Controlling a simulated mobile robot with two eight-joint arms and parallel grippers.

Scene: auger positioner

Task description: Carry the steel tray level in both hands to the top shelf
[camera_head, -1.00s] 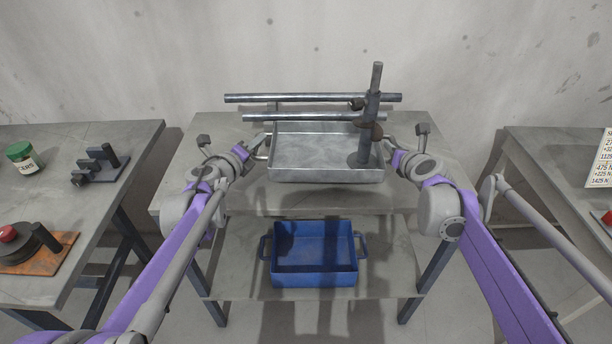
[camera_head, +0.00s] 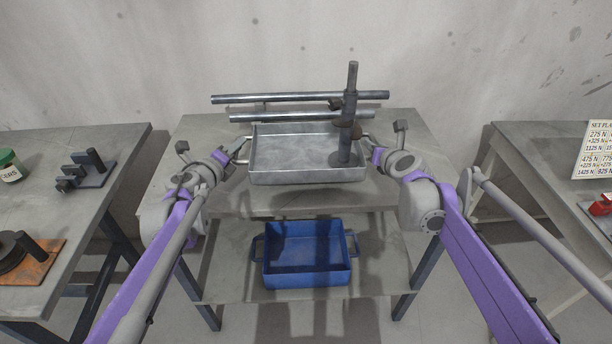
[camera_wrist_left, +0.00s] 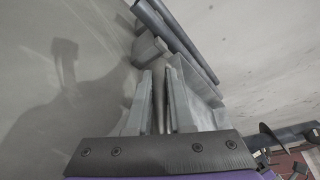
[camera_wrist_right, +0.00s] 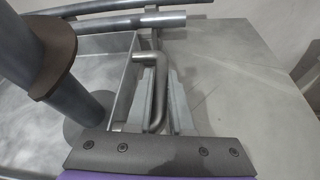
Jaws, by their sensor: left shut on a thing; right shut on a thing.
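The steel tray (camera_head: 300,178) is a shallow rectangular pan over the middle table, and it looks about level. I cannot tell whether its bottom touches the tabletop. A dark upright post (camera_head: 347,110) with a brown collar stands in its right part. My left gripper (camera_head: 241,151) is shut on the tray's left handle, which shows between the fingers in the left wrist view (camera_wrist_left: 158,97). My right gripper (camera_head: 371,147) is shut on the right handle, a bent rod in the right wrist view (camera_wrist_right: 157,95). No view clearly shows a top shelf.
Two steel bars (camera_head: 300,98) run across behind the tray. A blue bin (camera_head: 307,280) sits on the lower shelf (camera_head: 225,275) below. A left table (camera_head: 95,205) holds a green jar (camera_head: 9,165) and metal fixtures. A right table (camera_head: 525,170) has a printed sheet.

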